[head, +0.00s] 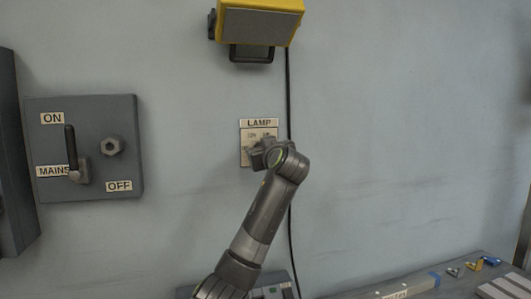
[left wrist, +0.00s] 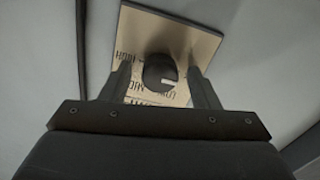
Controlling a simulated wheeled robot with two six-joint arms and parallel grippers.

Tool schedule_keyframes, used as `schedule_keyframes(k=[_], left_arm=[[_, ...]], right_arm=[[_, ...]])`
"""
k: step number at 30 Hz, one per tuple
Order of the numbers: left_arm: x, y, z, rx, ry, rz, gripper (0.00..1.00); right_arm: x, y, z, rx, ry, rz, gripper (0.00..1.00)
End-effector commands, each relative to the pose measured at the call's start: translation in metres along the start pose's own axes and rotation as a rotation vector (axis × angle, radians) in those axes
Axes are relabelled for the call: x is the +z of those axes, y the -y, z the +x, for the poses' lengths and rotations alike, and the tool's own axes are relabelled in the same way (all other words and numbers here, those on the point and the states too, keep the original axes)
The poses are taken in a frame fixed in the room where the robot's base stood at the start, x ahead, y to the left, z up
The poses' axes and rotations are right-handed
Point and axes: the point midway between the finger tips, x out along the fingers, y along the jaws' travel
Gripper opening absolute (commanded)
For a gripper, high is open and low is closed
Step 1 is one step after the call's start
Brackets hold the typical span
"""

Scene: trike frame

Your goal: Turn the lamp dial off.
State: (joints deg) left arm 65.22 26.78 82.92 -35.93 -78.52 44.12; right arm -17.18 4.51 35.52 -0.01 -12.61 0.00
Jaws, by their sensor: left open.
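The lamp plate (head: 246,131), a pale panel labelled LAMP, is on the wall at the middle of the head view. My left gripper (head: 260,152) is in front of it and hides most of the dial there. In the left wrist view the plate (left wrist: 140,25) fills the upper middle, with the dark round dial (left wrist: 160,74) on it. The open left gripper (left wrist: 161,68) has one finger on each side of the dial, with gaps visible. I cannot tell which mark the dial points at. My right gripper is not in view.
A yellow lamp (head: 262,20) hangs above, and its black cable (head: 289,90) runs down just right of the plate. A grey MAINS box (head: 90,107) with a lever (head: 72,153) is at left. A bench (head: 400,285) with small parts lies lower right. The wall right is clear.

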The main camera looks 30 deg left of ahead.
Motion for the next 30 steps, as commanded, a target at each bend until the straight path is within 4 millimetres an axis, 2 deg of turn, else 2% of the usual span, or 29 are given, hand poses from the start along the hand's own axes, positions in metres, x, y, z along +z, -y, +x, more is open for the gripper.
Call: schedule_keyframes(k=[5,8,21,24,30], left_arm=[[0.001,-0.001,-0.015,0.004,-0.001,-0.002,0.56],[0.002,-0.001,-0.032,0.005,-0.002,-0.004,0.56],[0.003,-0.001,-0.138,0.006,0.002,-0.005,0.56],[0.003,-0.001,-0.155,0.004,0.003,-0.003,0.56],[0.001,0.0,-0.172,0.001,0.001,-0.001,0.56]], right_arm=[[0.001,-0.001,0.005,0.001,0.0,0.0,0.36],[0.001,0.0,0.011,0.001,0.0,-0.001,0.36],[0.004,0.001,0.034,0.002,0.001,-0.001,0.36],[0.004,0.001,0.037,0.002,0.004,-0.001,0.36],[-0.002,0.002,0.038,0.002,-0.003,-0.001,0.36]])
